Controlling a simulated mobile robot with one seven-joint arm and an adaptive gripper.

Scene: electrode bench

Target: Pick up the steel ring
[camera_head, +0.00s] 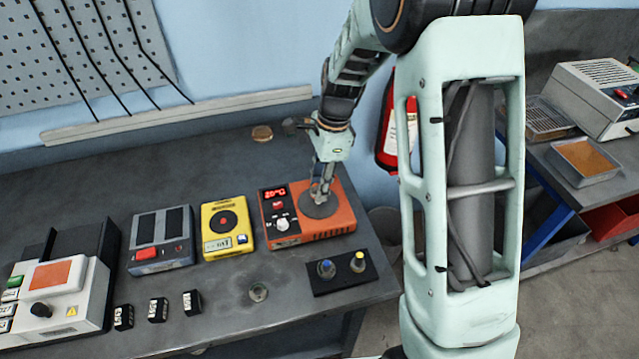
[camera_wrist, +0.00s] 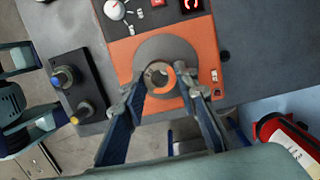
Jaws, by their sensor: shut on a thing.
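The steel ring (camera_wrist: 149,77) is a small grey metal ring, seen from above in the wrist view. An orange crescent shows inside it. My gripper (camera_wrist: 161,88) is shut on the ring, with a fingertip on either side. In the head view my gripper (camera_head: 319,195) points down over the round grey plate of the orange heater (camera_head: 340,219). The ring is too small and too covered by the fingers to make out there. I cannot tell whether it touches the plate.
A yellow device (camera_head: 213,243) and a grey device with a red button (camera_head: 147,257) stand left of the heater. A black knob panel (camera_head: 343,274) lies in front. A red extinguisher (camera_head: 388,135) hangs behind.

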